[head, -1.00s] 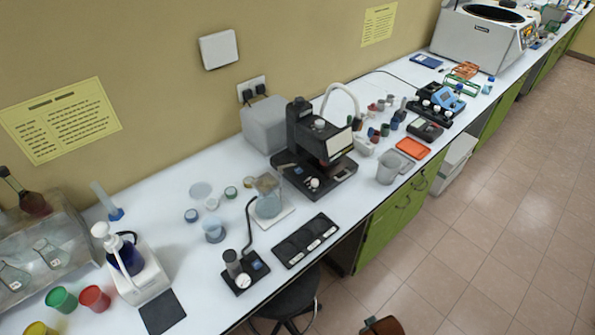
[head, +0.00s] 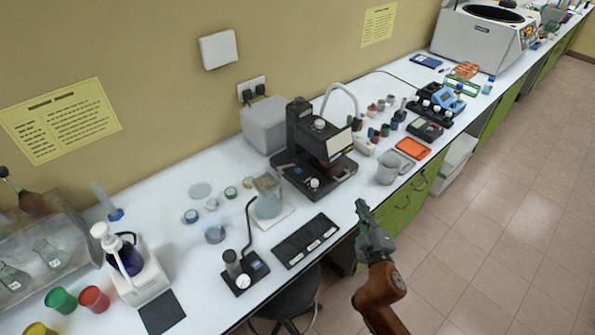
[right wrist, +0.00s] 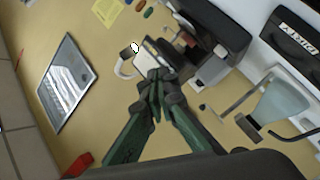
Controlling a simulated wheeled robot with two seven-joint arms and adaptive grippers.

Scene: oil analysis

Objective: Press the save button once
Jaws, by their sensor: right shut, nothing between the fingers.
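A black instrument (head: 318,160) with a light display panel (head: 339,144) stands on the white bench in the middle of the head view. A small white round knob (head: 314,183) sits on the front of its base. I cannot make out which part is the save button; no label is readable. My right gripper (head: 363,210) is shut and empty, in front of the bench edge, to the right of and nearer than the instrument. In the right wrist view its fingers (right wrist: 156,82) are closed together, overlapping the view of the black instrument (right wrist: 215,25). My left gripper is not in view.
A glass beaker (head: 268,203) stands left of the instrument, and a black tray (head: 306,241) lies in front. A grey cup (head: 388,170) stands right, near the bench edge. An orange pad (head: 413,148) lies beyond it. The floor (head: 470,220) at right is clear.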

